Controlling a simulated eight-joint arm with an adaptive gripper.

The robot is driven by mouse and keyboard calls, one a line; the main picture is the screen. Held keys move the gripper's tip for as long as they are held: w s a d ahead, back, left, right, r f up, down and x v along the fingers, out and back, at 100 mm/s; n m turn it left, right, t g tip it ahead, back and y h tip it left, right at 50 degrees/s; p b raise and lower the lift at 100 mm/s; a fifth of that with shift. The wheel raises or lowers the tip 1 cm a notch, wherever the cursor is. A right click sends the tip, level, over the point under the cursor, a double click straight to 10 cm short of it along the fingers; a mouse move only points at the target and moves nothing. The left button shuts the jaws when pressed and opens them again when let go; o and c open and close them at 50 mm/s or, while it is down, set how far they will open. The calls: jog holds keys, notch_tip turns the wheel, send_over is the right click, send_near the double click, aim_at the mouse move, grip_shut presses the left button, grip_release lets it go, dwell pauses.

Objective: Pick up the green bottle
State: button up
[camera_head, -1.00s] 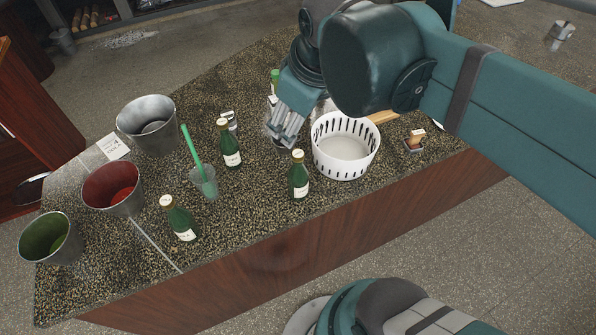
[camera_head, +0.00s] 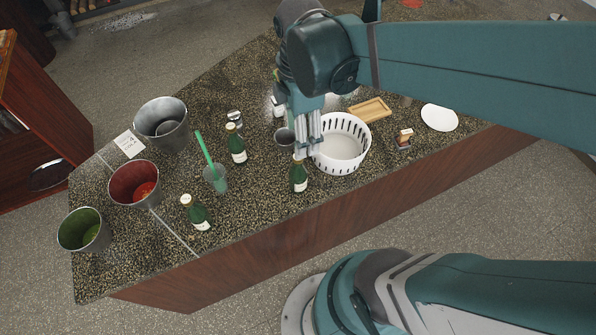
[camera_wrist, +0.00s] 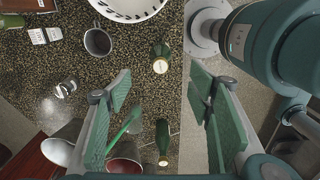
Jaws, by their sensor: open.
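Three green bottles with pale labels stand on the speckled counter: one at the front by the white basket (camera_head: 299,178), one further back (camera_head: 236,147), and one at the front left (camera_head: 196,213). My gripper (camera_head: 308,145) is open and empty, pointing down just above and behind the front bottle by the basket, partly overlapping its top. In the wrist view my open fingers (camera_wrist: 161,88) spread wide. The bottle nearest the basket (camera_wrist: 161,60) shows beyond the fingertips, roughly centred between them. Another green bottle (camera_wrist: 162,142) shows lower down between the fingers.
The white slotted basket (camera_head: 358,131) stands right beside my gripper. A grey cup (camera_head: 284,137) is just to its left.

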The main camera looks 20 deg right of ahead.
aim_at(298, 170)
notch_tip(298, 170, down, 11)
dwell(0.6)
jog(key=shift+f, duration=0.15)
jog(key=shift+f, duration=1.15)
jog(key=shift+a+f+b, duration=0.15)
jog(key=shift+f+b, duration=0.05)
jog(key=shift+f, duration=0.6)
jog(key=shift+a+f+b, duration=0.15)
jog(key=shift+f, duration=1.65)
jog(key=c, duration=1.2)
